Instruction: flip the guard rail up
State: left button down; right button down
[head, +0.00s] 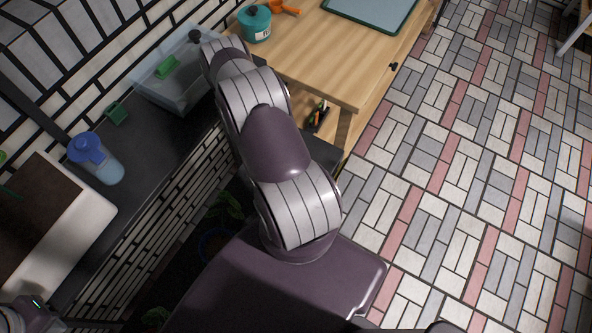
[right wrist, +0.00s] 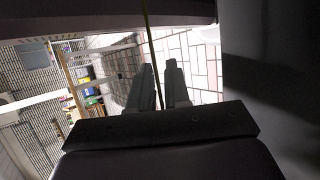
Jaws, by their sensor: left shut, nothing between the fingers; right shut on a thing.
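My right gripper (right wrist: 158,85) fills the middle of the right wrist view, with its two grey fingers close together. A thin, straight, yellowish rod (right wrist: 150,35) runs down from the top edge to between the fingers, and the gripper is shut on it. I cannot tell whether this rod is the guard rail, and I see no other clear rail. My left gripper (head: 32,314) is partly seen at the bottom left corner of the head view, shut and empty, near the white-edged tray. The right gripper does not show in the head view.
A dark counter (head: 165,137) holds a blue-capped bottle (head: 98,160), a clear lidded box (head: 160,85) and a white-edged tray (head: 85,235) of soil. A wooden table (head: 330,55) bears a teal pot (head: 254,24). The tiled floor (head: 470,180) at right is mostly clear.

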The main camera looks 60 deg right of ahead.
jog(key=shift+w+d+f, duration=0.1)
jog(key=shift+w+f, duration=0.1)
jog(key=shift+w, duration=0.1)
jog(key=c, duration=1.2)
grip_release()
jog(key=shift+o, duration=0.2)
jog(key=shift+r, duration=0.15)
jog(key=p+v, duration=0.4)
jog(key=v, duration=0.8)
